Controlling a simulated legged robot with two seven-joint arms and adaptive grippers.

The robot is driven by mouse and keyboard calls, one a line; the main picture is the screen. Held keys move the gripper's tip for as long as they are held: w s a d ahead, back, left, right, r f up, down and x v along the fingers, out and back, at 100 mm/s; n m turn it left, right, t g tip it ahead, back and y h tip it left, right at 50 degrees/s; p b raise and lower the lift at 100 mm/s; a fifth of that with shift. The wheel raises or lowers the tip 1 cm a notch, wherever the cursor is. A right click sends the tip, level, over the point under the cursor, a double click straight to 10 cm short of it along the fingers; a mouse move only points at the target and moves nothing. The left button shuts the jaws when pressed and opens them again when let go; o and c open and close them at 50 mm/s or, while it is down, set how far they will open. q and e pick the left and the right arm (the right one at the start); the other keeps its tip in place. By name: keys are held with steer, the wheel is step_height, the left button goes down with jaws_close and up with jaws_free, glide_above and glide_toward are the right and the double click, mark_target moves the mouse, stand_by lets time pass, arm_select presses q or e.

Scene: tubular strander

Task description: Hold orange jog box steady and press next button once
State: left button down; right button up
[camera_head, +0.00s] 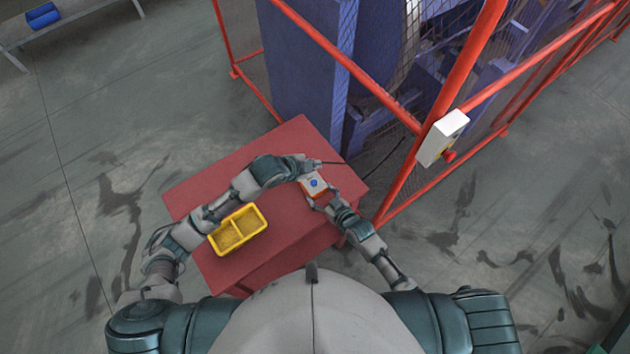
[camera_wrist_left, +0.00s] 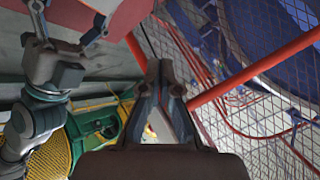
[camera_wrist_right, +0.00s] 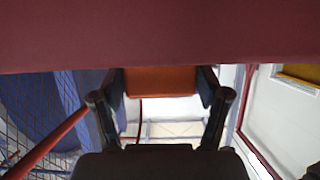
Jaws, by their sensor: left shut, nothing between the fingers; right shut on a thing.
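The orange jog box (camera_head: 322,194) is over the right part of the red table, with a pale face and a blue round button (camera_head: 315,183). My right gripper (camera_head: 322,200) is shut on the box. In the right wrist view the orange body (camera_wrist_right: 160,82) sits between its two fingers (camera_wrist_right: 162,95). My left gripper (camera_head: 312,165) is shut and empty, just beyond the box's upper edge in the head view. Its closed fingers (camera_wrist_left: 161,82) show in the left wrist view. I cannot tell whether they touch the box. Any button labels are too small to read.
A yellow two-part tray (camera_head: 238,230) sits on the red table (camera_head: 200,187), left of the box. A red-framed mesh guard (camera_head: 345,60) stands behind and to the right, carrying a white control box (camera_head: 441,139) with a red button. The table's upper-left area is clear.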

mark_target(314, 184)
arm_select(q)
steer(key=shift+f, duration=0.15)
arm_select(e)
steer(key=shift+s+f, duration=0.1)
steer(key=shift+f, duration=0.1)
arm_select(q)
steer(key=shift+f, duration=4.25)
